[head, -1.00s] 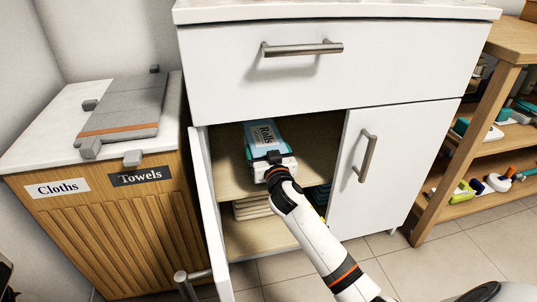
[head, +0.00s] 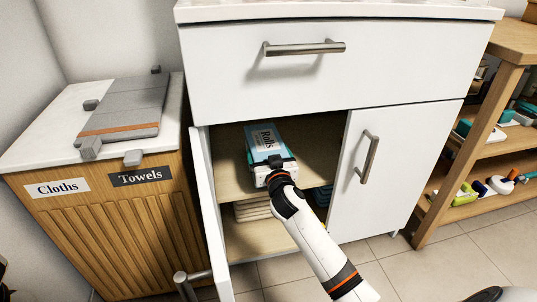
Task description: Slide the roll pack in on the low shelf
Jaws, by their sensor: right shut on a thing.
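The roll pack (head: 264,141), a pale blue and teal pack labelled "Rolls", is inside the open left part of the white vanity cabinet, over the upper shelf board (head: 233,180). My right gripper (head: 276,164) is at its near end, shut on it; the fingers are partly hidden by the wrist. I cannot tell whether the pack touches the board. The low shelf (head: 245,244) is below, with folded beige cloths (head: 252,210) and a dark blue item (head: 321,195) between the boards. My left gripper is not in view.
The left cabinet door (head: 210,215) stands open toward me; the right door (head: 375,170) is shut. A drawer (head: 330,75) is above the opening. A wooden hamper (head: 110,235) stands left, an open shelf unit (head: 455,170) right.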

